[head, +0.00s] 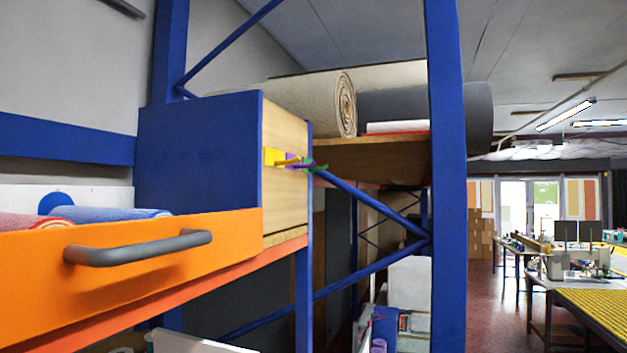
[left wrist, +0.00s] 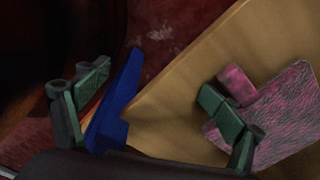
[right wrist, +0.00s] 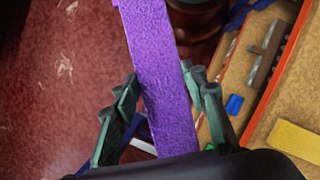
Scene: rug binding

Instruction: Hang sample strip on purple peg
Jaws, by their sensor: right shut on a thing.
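A purple peg (head: 292,158) sticks out from the wooden end panel (head: 284,130) of the blue unit in the head view. It is small and partly hidden between a yellow piece (head: 270,157) and a green peg (head: 315,167). My right gripper (right wrist: 160,80) is shut on a long purple sample strip (right wrist: 158,60), which runs from between the fingers up past the top edge of the right wrist view. My left gripper (left wrist: 155,80) has its fingers wide apart, with nothing clearly held between them. Neither gripper shows in the head view.
An orange drawer front (head: 130,255) with a grey handle (head: 140,248) stands at left. A blue upright (head: 446,180) rises right of the pegs. In the left wrist view, a pink piece (left wrist: 285,115) and a blue object (left wrist: 118,105) lie by a wooden surface (left wrist: 180,95).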

